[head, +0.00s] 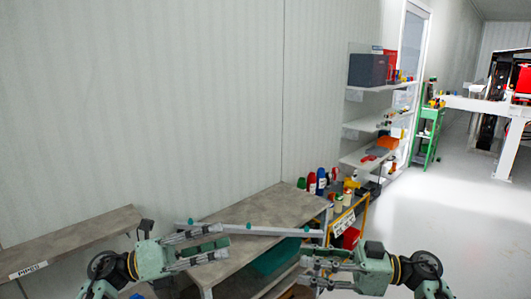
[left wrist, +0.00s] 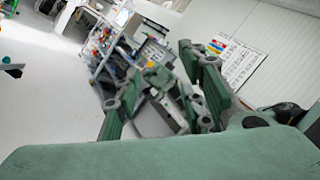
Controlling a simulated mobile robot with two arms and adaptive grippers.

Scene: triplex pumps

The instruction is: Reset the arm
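My left gripper (head: 224,242) is at the lower left of the head view, its fingers pointing right and spread apart, with nothing seen between them. In the left wrist view, its two green-padded fingers (left wrist: 158,68) stand apart. My right gripper (head: 304,271) is at the lower middle of the head view, its fingers pointing left and apart, with nothing seen held. The two grippers face each other with a gap between them, in front of a grey worktable (head: 262,208).
A long grey bar (head: 270,231) with teal bits runs across the worktable's front. Bottles (head: 321,181) stand at its right end. A yellow-framed cart (head: 349,222) is behind my right gripper. A shelf (head: 75,238) is at left. Wall shelves (head: 372,122) stand further back; open floor lies right.

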